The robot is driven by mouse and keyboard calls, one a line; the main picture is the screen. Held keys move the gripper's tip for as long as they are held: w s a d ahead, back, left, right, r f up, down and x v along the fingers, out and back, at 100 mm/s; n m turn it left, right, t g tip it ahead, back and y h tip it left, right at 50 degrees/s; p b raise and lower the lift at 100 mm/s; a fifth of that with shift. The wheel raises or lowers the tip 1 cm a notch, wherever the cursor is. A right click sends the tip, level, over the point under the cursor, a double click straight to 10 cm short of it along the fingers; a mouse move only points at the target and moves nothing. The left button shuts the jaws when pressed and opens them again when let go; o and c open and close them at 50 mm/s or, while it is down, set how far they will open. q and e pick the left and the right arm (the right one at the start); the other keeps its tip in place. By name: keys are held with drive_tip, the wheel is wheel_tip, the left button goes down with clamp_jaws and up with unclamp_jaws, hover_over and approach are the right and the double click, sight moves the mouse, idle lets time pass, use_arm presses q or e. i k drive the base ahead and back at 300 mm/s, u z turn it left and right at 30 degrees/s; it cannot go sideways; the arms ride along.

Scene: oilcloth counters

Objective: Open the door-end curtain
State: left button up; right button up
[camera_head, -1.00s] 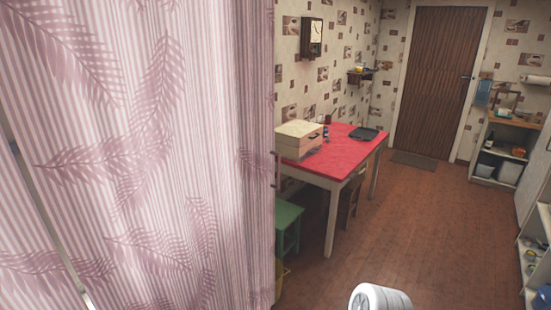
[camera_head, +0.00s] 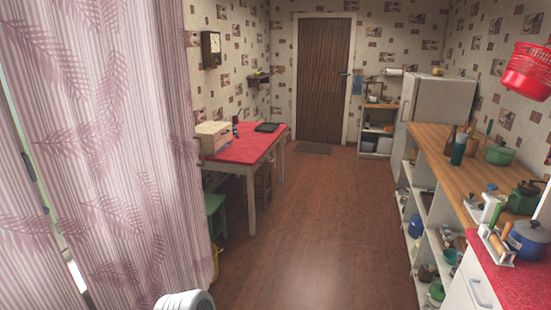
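A pink curtain (camera_head: 110,150) with purple leaf prints hangs at the left of the head view, close to me. It covers most of the left side from top to bottom. Narrow bright gaps show at its far left edge, with what looks like a window frame behind. A white rounded part of my own body shows at the bottom edge, below the curtain. Neither of my grippers is in view. I cannot tell whether this is the door-end curtain.
A red-topped table (camera_head: 245,147) stands by the left wall, with a green stool (camera_head: 215,207) beside it. A brown door (camera_head: 323,80) is at the far end. Wooden counter shelves (camera_head: 440,165) and a fridge (camera_head: 440,105) line the right. The floor (camera_head: 310,240) between is clear.

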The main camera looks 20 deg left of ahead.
sight(100, 91)
drive_tip(key=z, duration=0.35)
drive_tip(key=i, duration=0.6)
drive_tip(key=u, duration=0.7)
drive_tip(key=i, duration=1.4)
drive_tip(key=u, duration=1.2)
